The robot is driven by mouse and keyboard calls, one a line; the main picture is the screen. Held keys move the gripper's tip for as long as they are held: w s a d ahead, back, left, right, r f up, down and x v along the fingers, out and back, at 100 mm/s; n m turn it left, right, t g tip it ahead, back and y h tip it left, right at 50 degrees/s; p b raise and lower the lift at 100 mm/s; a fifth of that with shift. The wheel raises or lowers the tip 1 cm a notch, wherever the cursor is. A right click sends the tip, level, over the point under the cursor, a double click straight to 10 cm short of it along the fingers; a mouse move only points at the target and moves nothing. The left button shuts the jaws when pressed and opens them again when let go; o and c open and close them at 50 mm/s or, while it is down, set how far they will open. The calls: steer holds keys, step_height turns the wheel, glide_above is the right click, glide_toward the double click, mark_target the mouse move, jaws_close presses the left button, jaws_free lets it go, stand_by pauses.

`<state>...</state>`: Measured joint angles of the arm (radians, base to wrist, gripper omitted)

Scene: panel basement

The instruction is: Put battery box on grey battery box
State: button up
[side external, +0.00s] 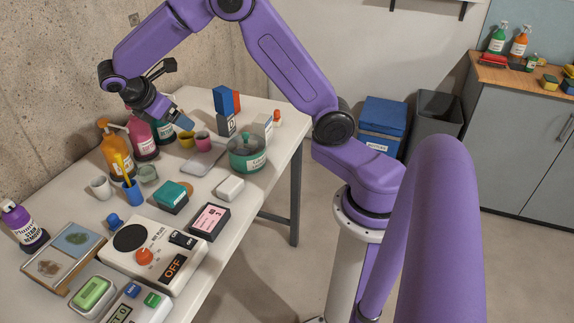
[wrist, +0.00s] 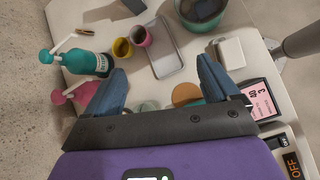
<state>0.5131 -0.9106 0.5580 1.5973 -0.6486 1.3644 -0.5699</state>
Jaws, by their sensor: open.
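No box is plainly marked as a battery box. A dark grey box (side external: 227,125) with a white letter label stands at the back of the table. A blue box (side external: 222,99) and a red-orange box (side external: 236,101) show directly above and behind it; I cannot tell whether they rest on it. A pale grey box (side external: 263,125) stands just right of it. My gripper (side external: 181,120) is open and empty, above the table left of these boxes. In the wrist view, my blue fingers (wrist: 162,66) are spread above a flat grey tray (wrist: 172,62).
Bottles (side external: 115,147) stand left of my gripper, with yellow and pink cups (side external: 203,141) below it. A green pot (side external: 247,153) stands on the right. A teal box (side external: 170,196), white box (side external: 230,188), pink-labelled box (side external: 209,221) and hot plate (side external: 150,255) crowd the front.

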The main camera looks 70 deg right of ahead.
steer(key=s+a+y, duration=0.2)
steer(key=s+a, duration=0.1)
steer(key=s, duration=0.8)
steer(key=s+a+m+y, duration=0.1)
steer(key=s+a+y, duration=0.1)
steer(key=s, duration=0.9)
steer(key=s+a+y, duration=0.3)
steer(key=s+y, duration=0.1)
steer(key=s, duration=0.7)
steer(key=shift+s+a+f, duration=0.25)
steer(key=shift+a, duration=0.05)
